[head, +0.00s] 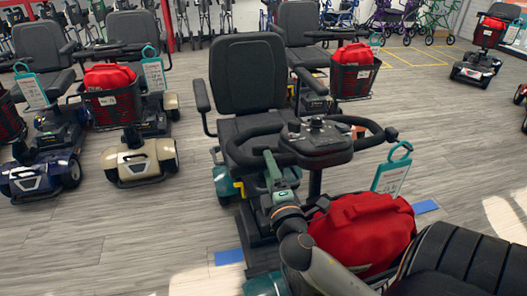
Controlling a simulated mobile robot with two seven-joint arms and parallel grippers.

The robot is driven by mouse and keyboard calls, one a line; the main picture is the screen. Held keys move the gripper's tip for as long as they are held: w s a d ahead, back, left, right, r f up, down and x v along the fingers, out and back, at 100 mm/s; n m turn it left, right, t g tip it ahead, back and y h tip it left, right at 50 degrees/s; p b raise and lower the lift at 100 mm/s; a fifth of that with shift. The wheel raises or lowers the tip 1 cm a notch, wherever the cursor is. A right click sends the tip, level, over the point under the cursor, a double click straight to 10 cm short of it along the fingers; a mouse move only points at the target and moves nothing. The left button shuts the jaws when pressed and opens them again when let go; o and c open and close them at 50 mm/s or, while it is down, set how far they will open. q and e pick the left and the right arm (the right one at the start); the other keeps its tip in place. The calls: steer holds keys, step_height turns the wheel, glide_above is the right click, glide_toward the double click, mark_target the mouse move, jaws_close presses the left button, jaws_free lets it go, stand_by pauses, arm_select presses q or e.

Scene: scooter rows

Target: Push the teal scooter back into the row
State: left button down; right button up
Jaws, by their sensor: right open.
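The teal scooter (228,182) stands close in front of me, with a black seat (248,75), black loop handlebars and a dark control console (316,142). Teal bodywork shows beside the seat base and at the bottom edge. A red bag (362,232) sits at its front, and a teal-framed tag (392,172) hangs from the handlebar. My right arm comes in from the lower right across the scooter's front. My right gripper (272,165) is open at the left part of the handlebars; whether it touches them I cannot tell. My left gripper is not in view.
A blue scooter (40,180) and a beige scooter (138,158) stand to the left. Blue floor marks (229,257) (426,206) lie beside the teal scooter. Grey floor is clear at right.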

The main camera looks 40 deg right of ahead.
steer(key=x, duration=0.6)
jaws_close()
stand_by(0.5)
stand_by(0.9)
